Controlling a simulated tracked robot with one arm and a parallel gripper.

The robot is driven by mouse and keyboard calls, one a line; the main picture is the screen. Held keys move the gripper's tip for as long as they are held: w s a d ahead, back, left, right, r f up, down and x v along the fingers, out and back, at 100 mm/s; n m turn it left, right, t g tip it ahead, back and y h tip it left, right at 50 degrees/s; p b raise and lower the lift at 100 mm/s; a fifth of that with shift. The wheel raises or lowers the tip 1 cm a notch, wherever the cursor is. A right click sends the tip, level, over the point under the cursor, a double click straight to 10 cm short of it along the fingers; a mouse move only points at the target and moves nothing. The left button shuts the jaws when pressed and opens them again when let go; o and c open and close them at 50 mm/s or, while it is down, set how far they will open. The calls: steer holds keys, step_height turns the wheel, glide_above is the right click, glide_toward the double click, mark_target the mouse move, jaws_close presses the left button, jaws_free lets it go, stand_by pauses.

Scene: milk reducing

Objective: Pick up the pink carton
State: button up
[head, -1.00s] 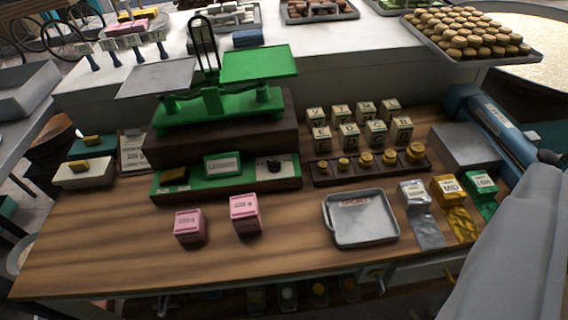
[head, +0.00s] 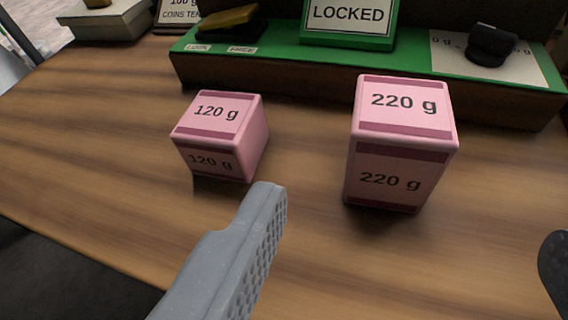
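Two pink cartons stand upright on the wooden counter. The smaller carton (head: 220,134), labelled 120 g, is left of centre. The taller carton (head: 400,142), labelled 220 g, is right of centre. My gripper (head: 410,225) is open and empty. Its left grey finger ends just below and right of the 120 g carton, and its right finger shows only as a dark tip at the right edge. The 220 g carton stands beyond the gap between the fingers. I see no clear contact with either carton.
A green-topped box with a LOCKED sign (head: 349,20) and a black knob (head: 491,44) stands behind the cartons. A coins card (head: 177,14) and a pale block (head: 104,20) are at the back left. The counter (head: 100,130) is bare around the cartons.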

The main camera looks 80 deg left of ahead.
mark_target(401, 144)
steer(key=x, duration=0.8)
steer(key=shift+w+f+b, duration=0.15)
steer(key=shift+b, duration=0.25)
steer(key=shift+x, duration=2.8)
steer(key=shift+r, duration=0.2)
steer(key=c, duration=1.2)
